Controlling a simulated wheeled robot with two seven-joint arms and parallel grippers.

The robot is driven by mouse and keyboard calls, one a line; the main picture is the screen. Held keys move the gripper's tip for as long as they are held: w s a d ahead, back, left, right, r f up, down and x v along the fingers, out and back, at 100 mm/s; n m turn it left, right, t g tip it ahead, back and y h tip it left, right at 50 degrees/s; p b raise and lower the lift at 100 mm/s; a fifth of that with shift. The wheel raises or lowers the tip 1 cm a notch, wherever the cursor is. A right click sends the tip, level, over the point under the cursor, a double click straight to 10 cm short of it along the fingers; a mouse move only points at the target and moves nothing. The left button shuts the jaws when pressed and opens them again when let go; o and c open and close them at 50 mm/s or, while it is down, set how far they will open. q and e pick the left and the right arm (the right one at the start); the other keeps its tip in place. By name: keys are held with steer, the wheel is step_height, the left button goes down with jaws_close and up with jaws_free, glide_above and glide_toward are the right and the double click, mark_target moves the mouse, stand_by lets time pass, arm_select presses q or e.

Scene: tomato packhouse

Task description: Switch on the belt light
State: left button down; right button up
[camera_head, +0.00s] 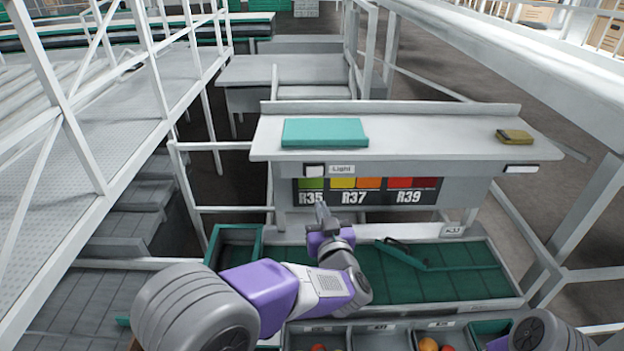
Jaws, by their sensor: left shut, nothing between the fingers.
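A label reading "Light" (342,169) is on the front edge of the white shelf, with a small white switch plate (315,170) just left of it. I cannot tell from here whether the switch is on or off. My left gripper (321,210) is shut and empty, its fingers pointing up and forward. In the picture it is below the switch plate, in front of the colour chart, and appears apart from the plate. My right gripper is out of view; only part of my right arm shows at the bottom right.
The white shelf (430,140) carries a teal tray (324,132) and a small yellowish object (515,136). A colour chart (410,190) hangs below it. The green-floored belt area (450,270) lies beneath, with bins of tomatoes (429,344) in front. A white railing (75,130) stands left.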

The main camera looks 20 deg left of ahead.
mark_target(310, 173)
arm_select(q)
steer(key=p+x, duration=0.2)
steer(key=x, duration=1)
steer(key=shift+w+a, duration=0.1)
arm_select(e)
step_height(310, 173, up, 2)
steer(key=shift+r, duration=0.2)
